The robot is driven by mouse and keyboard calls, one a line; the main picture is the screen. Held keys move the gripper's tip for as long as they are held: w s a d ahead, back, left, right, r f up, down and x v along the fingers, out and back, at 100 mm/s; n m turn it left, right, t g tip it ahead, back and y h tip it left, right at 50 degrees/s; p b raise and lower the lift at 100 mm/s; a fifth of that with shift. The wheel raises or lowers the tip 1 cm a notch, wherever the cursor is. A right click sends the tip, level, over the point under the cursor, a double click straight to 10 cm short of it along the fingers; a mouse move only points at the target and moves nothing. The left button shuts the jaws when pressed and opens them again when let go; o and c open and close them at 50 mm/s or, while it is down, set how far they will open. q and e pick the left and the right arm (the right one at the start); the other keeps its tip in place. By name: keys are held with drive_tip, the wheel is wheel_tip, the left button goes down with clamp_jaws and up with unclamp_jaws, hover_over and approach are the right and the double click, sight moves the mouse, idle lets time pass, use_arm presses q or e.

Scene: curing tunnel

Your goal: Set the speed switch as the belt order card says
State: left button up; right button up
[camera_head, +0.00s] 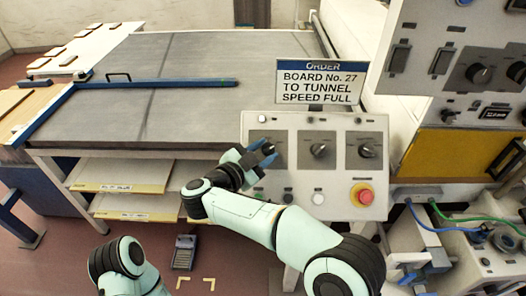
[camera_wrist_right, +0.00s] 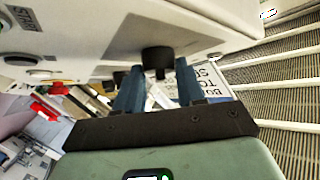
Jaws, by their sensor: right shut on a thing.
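The order card (camera_head: 318,84) stands behind the control panel (camera_head: 285,190) and reads "BOARD No. 27 TO TUNNEL SPEED FULL". The panel has three black rotary knobs in a row. My right gripper (camera_head: 266,154) is at the left one and largely hides it. The middle knob (camera_head: 320,150) and right knob (camera_head: 368,151) are free. In the right wrist view a black knob (camera_wrist_right: 157,60) sits between the two blue fingers of my right gripper (camera_wrist_right: 160,85), which is shut on it. The knob labels are too small to read. My left gripper is out of view.
A red emergency button (camera_head: 363,194) and a white button (camera_head: 318,199) sit low on the panel. A wide grey belt (camera_head: 200,80) with a blue bar (camera_head: 150,85) lies behind. A second control cabinet (camera_head: 450,60) with a yellow panel stands at right.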

drive_tip(key=o, duration=1)
drive_tip(key=shift+o, duration=0.2)
drive_tip(key=b+v, duration=0.1)
drive_tip(key=v, duration=1.2)
drive_tip(key=shift+s+a, duration=0.1)
